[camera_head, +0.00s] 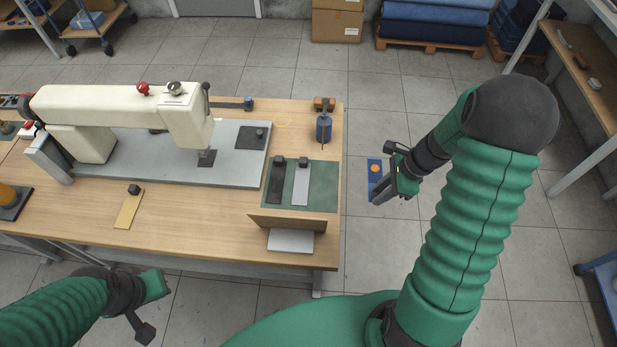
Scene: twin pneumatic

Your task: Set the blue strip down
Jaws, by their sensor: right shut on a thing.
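The blue strip (374,166) shows an orange dot near its top end. It is in my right gripper (381,187), out past the table's right edge with the tiled floor behind it. The gripper's fingers cover the strip's lower part. A dark strip (275,185) and a light grey strip (300,189) lie side by side on a green mat (322,190) at the table's right end. A yellow strip (127,214) lies alone on the wood farther left. My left gripper (150,305) is low at the left, in front of the table; its jaws are unclear.
A cream sewing machine (110,108) stands on a grey plate (230,172) on the wooden table (190,225). An upright wooden board (290,223) edges the mat's near side. A blue bottle-like thing (323,128) stands at the table's back right. Floor right of the table is open.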

